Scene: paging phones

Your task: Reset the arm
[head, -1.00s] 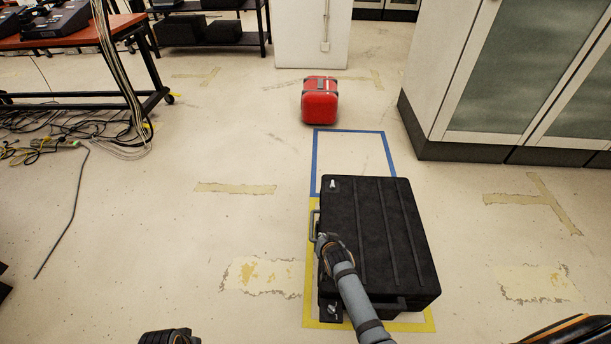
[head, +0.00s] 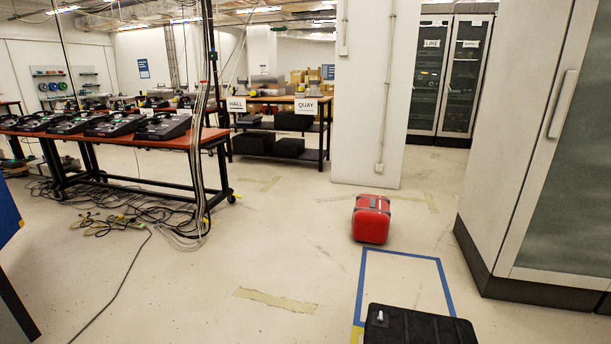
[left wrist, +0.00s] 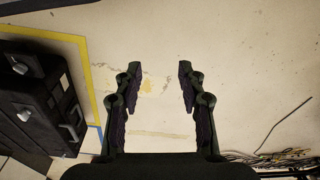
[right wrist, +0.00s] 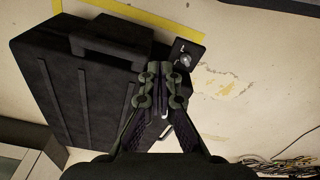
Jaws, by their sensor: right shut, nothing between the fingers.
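My left gripper (left wrist: 160,95) is open and empty in the left wrist view, over bare floor to the side of the black case (left wrist: 35,95). My right gripper (right wrist: 160,80) is shut with nothing between its fingers in the right wrist view. It is in front of the black case (right wrist: 75,80), by the side with the handle and latch; whether it touches the case is unclear. In the head view only the far end of the black case (head: 420,325) shows at the bottom edge, and neither gripper is in that view.
A table with phones (head: 160,140) and loose cables (head: 115,220) is at the left. A tall cabinet (head: 520,150) stands at the right. The floor between is mostly clear.

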